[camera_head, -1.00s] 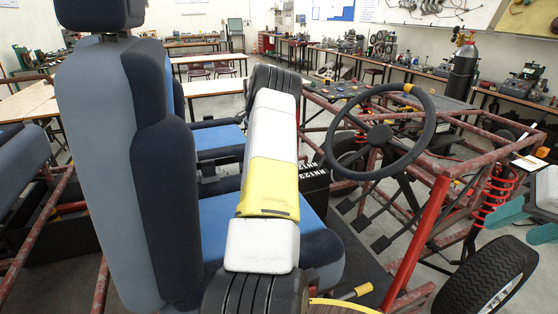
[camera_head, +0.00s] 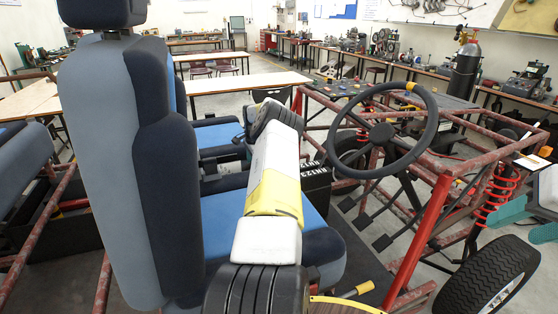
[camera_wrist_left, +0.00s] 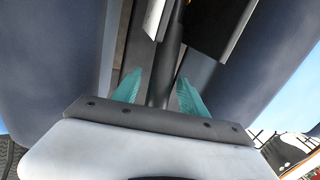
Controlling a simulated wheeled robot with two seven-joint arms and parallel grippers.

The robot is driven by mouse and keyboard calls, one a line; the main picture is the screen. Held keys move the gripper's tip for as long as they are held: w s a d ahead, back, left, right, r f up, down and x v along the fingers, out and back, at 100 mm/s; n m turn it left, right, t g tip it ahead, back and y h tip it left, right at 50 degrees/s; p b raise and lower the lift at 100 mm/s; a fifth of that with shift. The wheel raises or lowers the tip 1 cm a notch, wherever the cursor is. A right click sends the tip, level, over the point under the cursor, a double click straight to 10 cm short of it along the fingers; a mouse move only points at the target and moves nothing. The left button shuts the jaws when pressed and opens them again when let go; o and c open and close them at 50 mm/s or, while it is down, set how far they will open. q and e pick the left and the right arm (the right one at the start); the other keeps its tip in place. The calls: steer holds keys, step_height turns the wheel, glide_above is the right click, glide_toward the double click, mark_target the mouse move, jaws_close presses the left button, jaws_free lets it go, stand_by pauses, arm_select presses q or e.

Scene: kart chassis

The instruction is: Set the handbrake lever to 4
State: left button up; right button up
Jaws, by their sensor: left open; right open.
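In the left wrist view, a dark grey rod (camera_wrist_left: 166,65), which looks like the handbrake lever, runs between the two teal fingers of my open left gripper (camera_wrist_left: 159,76). I cannot tell if the fingers touch it. No number scale can be read there. My right gripper (camera_head: 510,224) is open and empty at the right edge.
A blue and grey seat (camera_head: 110,170) stands close on the left. The steering wheel (camera_head: 428,135), a red frame post (camera_head: 420,240) and a front tyre (camera_head: 485,278) are to the right. Pedals (camera_head: 383,242) stand on the floor. Seat sides flank the left hand closely.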

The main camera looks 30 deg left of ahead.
arm_select(q)
steer(key=shift+c, duration=0.2)
jaws_close()
steer(key=shift+a+r, duration=0.1)
stand_by(1.1)
